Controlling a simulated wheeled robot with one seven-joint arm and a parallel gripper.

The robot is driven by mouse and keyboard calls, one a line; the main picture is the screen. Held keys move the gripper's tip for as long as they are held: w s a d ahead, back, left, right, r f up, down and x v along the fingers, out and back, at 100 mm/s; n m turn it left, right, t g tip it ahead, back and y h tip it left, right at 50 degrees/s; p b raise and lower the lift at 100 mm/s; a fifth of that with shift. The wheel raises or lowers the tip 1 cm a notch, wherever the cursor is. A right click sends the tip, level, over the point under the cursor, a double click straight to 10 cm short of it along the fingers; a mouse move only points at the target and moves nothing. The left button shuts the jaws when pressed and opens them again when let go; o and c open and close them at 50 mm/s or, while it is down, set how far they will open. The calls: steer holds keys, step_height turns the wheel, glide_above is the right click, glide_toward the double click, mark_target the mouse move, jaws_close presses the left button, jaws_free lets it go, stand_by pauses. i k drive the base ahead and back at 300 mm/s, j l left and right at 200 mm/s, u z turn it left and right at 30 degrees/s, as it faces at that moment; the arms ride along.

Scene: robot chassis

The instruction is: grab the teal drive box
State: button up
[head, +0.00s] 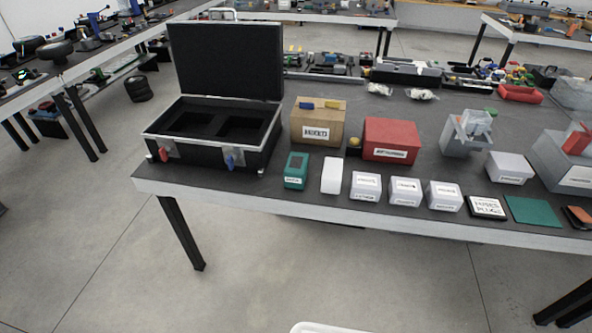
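The teal drive box (296,169) stands near the front edge of the dark table, with a white label low on its front and a dark patch on its top. It is in front of the brown cardboard box and just left of a plain white box (332,175), with a narrow gap between them. Its visible faces are not covered. My gripper is not in the head view.
An open black case (210,158) stands left of the teal box, its lid upright. A brown box (317,125) and a red box (391,140) stand behind. Several small white boxes, a flat teal plate (533,211) and a grey fixture (466,140) are to the right.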

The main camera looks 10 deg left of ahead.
mark_target(295, 173)
steer(key=j+z, duration=0.15)
steer(key=j, duration=0.65)
steer(key=j+z, duration=0.15)
steer(key=j, duration=0.6)
steer(key=j+z, duration=0.15)
steer(key=j, duration=0.65)
steer(key=k+j+z, duration=0.15)
steer(key=j, duration=0.6)
